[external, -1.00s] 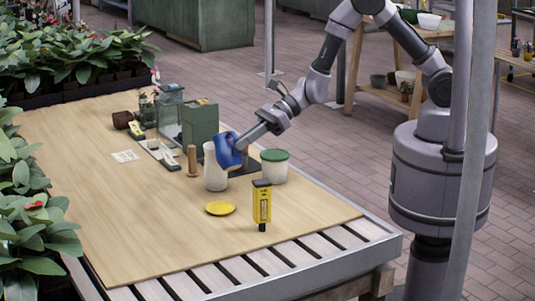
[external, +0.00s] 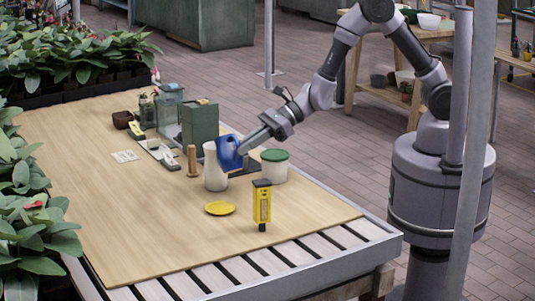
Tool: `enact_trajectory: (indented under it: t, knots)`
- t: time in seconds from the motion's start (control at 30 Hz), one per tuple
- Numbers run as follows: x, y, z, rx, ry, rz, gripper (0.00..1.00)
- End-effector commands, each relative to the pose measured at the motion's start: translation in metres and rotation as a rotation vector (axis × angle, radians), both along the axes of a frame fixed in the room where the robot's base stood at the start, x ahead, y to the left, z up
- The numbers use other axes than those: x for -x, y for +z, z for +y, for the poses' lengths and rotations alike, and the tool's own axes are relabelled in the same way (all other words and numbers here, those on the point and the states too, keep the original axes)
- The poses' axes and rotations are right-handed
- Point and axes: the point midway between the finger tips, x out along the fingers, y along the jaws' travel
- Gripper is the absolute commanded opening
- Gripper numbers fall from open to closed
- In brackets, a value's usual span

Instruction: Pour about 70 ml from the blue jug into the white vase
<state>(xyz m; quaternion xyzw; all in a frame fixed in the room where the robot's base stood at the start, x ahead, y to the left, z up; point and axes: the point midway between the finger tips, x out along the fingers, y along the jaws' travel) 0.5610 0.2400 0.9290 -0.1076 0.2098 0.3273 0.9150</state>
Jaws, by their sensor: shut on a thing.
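The blue jug (external: 228,153) is held in my gripper (external: 243,146), just above and to the right of the white vase's mouth. The jug looks closer to upright, with only a slight tilt. The white vase (external: 213,172) stands upright on the wooden table top, and the jug hides part of its right upper side. My gripper is shut on the jug's right side. I cannot see any liquid or the level inside either vessel.
A white pot with a green lid (external: 274,168) stands close on the right. A yellow dish (external: 220,208) and a yellow-black device (external: 262,203) are in front. A wooden peg (external: 192,160) and a green box (external: 200,122) stand left and behind. The table's front left is clear.

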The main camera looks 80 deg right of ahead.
Motion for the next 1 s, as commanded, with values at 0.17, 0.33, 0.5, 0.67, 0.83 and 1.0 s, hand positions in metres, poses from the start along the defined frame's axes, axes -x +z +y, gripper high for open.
enact_trajectory:
  t: [0.17, 0.33, 0.5, 0.67, 0.83, 1.0]
  knots:
    - [0.009, -0.02, 0.009, 0.062, -0.002, -0.07, 0.0]
    - [0.025, -0.034, 0.021, 0.185, -0.014, -0.188, 0.0]
    - [0.035, -0.04, 0.026, 0.278, -0.022, -0.28, 0.0]
    - [0.039, -0.048, 0.03, 0.318, -0.022, -0.324, 0.0]
    - [0.043, -0.058, 0.033, 0.359, -0.022, -0.369, 0.0]
    - [0.046, -0.066, 0.035, 0.383, -0.023, -0.397, 0.0]
